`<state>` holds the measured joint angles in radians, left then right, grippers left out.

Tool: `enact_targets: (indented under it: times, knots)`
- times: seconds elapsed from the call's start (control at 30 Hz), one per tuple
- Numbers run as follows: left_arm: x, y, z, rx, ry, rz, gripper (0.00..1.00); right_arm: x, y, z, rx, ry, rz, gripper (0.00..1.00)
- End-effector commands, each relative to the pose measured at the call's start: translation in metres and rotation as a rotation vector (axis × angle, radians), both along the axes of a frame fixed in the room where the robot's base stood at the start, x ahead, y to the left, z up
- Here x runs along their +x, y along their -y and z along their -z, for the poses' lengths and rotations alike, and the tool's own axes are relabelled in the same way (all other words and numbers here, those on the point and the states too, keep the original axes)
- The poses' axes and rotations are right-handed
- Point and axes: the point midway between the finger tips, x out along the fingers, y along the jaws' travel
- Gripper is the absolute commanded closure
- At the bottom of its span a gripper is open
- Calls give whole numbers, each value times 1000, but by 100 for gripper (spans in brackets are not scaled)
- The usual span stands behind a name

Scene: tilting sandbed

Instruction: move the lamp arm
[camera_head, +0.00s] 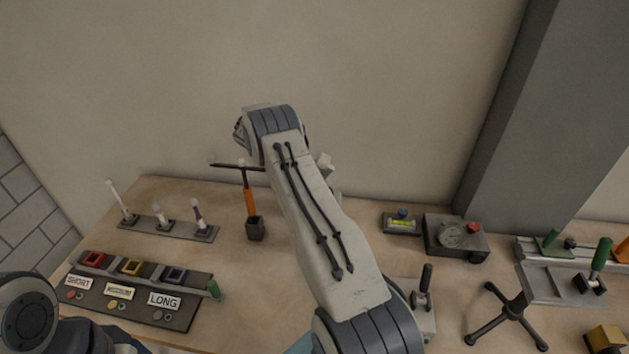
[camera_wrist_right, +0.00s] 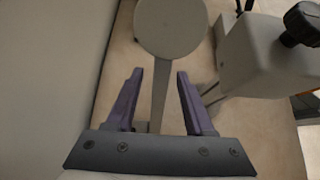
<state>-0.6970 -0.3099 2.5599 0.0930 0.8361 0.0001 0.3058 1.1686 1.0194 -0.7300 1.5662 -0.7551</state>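In the right wrist view, a pale grey round disc (camera_wrist_right: 170,24) sits on a thin stem (camera_wrist_right: 159,92). It may be the lamp arm; I cannot tell for sure. My right gripper (camera_wrist_right: 159,75) is open, its purple fingers apart on either side of the stem, with gaps to both. In the head view my right arm reaches up over the bench and hides its own gripper and most of what is behind it. A small pale piece (camera_head: 325,164) shows beside the wrist. Only part of my left arm shows at the lower left; its gripper is out of view.
An orange-handled tool (camera_head: 249,202) stands in a dark holder left of my right arm. A panel with labelled SHORT and LONG slots (camera_head: 143,302) lies at left. A grey box (camera_wrist_right: 266,56) stands close to the right finger.

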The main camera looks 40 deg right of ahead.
Motion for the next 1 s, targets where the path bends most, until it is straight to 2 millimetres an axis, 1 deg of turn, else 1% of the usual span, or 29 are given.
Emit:
enact_targets:
  times: [0.23,0.37,0.47,0.63,0.8,0.87,1.0]
  knots:
    - [0,0,0,0,0,0,50,1,-1,0,-1,-1,-1,48]
    - [0,0,4,0,0,0,50,6,-5,-3,0,0,-2,48]
    - [0,0,11,0,0,0,50,16,-13,-11,-2,4,-3,48]
    - [0,0,21,0,0,1,50,35,-30,-30,-1,6,-2,48]
    - [0,0,24,0,0,1,50,49,-41,-45,-1,3,-2,48]
    - [0,0,18,0,0,1,50,53,-43,-52,-1,1,-2,48]
    - [0,0,12,0,0,0,50,59,-47,-58,-2,-1,-3,48]
